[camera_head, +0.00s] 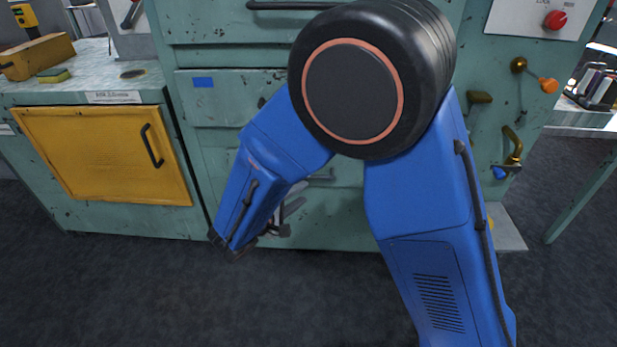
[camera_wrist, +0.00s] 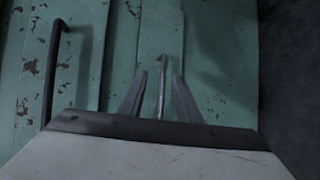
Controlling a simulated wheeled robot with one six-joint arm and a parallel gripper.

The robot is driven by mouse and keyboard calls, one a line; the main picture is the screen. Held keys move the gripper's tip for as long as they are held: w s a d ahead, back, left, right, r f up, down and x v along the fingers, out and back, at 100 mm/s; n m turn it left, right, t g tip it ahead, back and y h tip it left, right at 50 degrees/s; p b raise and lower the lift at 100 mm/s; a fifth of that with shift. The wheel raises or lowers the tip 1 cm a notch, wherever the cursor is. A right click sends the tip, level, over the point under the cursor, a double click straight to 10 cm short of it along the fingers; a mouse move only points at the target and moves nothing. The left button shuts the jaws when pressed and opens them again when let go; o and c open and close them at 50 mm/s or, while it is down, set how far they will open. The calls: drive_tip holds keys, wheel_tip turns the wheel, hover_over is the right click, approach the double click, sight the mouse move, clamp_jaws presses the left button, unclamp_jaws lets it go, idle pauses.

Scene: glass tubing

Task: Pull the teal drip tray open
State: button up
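The teal drip tray appears to be the low teal front panel (camera_wrist: 161,28) in the wrist view, with a thin grey bar handle (camera_wrist: 162,82) on it. In the head view the low teal front (camera_head: 337,217) is partly hidden behind my blue arm. My gripper (camera_wrist: 160,76) is open, with one finger on each side of the grey handle. Gaps show between the handle and both fingers, and I see no firm contact. In the head view my gripper (camera_head: 288,213) is low in front of the cabinet, mostly hidden by my arm.
A black drawer handle (camera_wrist: 53,72) stands out to the left in the wrist view. A yellow door (camera_head: 100,155) with a black handle is at left. Brass valves (camera_head: 512,145) and a red knob (camera_head: 555,19) are at right. The dark floor (camera_head: 130,290) in front is clear.

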drive_tip(key=a+f+n+t+y, duration=0.1)
drive_tip(key=a+f+n+t, duration=0.15)
drive_tip(key=a, duration=0.35)
drive_tip(key=shift+m+g, duration=0.25)
drive_tip(key=shift+m, duration=0.1)
drive_tip(key=x, duration=1.6)
drive_tip(key=shift+w+d+f, duration=0.2)
drive_tip(key=shift+f, duration=0.2)
drive_tip(key=shift+c, duration=0.3)
clamp_jaws()
